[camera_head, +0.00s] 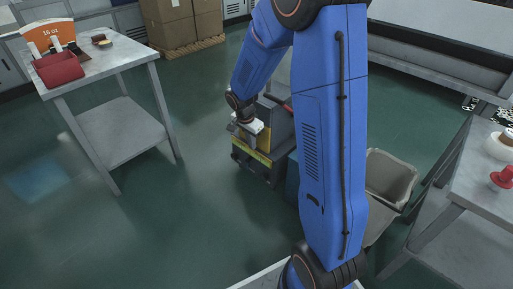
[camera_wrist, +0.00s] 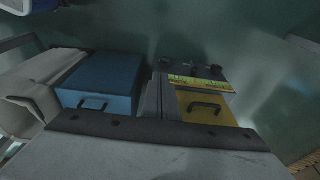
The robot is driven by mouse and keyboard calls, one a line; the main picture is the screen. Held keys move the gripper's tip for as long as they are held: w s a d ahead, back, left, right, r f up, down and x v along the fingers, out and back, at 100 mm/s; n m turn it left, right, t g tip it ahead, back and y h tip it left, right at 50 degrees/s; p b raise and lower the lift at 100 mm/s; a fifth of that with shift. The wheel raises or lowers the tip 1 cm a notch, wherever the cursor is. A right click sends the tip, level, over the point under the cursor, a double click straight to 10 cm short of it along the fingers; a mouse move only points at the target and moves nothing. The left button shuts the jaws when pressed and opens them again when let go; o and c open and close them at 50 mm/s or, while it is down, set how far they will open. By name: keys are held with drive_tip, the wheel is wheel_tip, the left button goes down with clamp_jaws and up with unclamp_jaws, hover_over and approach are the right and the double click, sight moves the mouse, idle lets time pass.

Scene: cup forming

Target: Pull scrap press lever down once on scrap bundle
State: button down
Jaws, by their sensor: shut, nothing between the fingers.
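The machine that looks like the scrap press (camera_head: 262,165) stands on the floor in the middle of the head view, dark grey with a yellow panel. A thin reddish part (camera_head: 288,107) shows at its upper right; I cannot tell if it is the lever. My gripper (camera_head: 249,139) is shut at the end of the blue arm, over the front of the press; contact is unclear. The wrist view shows a yellow panel (camera_wrist: 196,112) with a dark handle and a grey top with a dark bolted strip (camera_wrist: 150,130). No scrap bundle can be made out.
A blue box (camera_wrist: 103,78) with a handle and a pale bin (camera_wrist: 28,100) stand beside the press. A metal table (camera_head: 110,60) with a red tray (camera_head: 58,70) is at left, another table (camera_head: 445,190) at right. Boxes (camera_head: 180,22) stand behind. The left floor is clear.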

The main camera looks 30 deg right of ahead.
drive_tip(key=shift+s+a+r, duration=0.25)
drive_tip(key=shift+a+r, duration=0.5)
drive_tip(key=shift+r, duration=0.05)
drive_tip(key=shift+s+a+r, duration=0.25)
drive_tip(key=shift+a+r, duration=0.45)
drive_tip(key=shift+r, duration=0.1)
drive_tip(key=s+r+n+t, duration=0.2)
drive_tip(key=s+r+n, duration=0.4)
drive_tip(key=s+r, duration=0.75)
drive_tip(key=s+a+r+n+t+y, duration=0.1)
drive_tip(key=s+r+n, duration=0.2)
drive_tip(key=s, duration=0.5)
drive_tip(key=s+a+r+n+t+y, duration=0.1)
drive_tip(key=s+r+n, duration=0.2)
drive_tip(key=s, duration=0.6)
drive_tip(key=shift+s+a+r+n, duration=0.2)
drive_tip(key=shift+a+r+n, duration=0.05)
drive_tip(key=shift+n, duration=0.75)
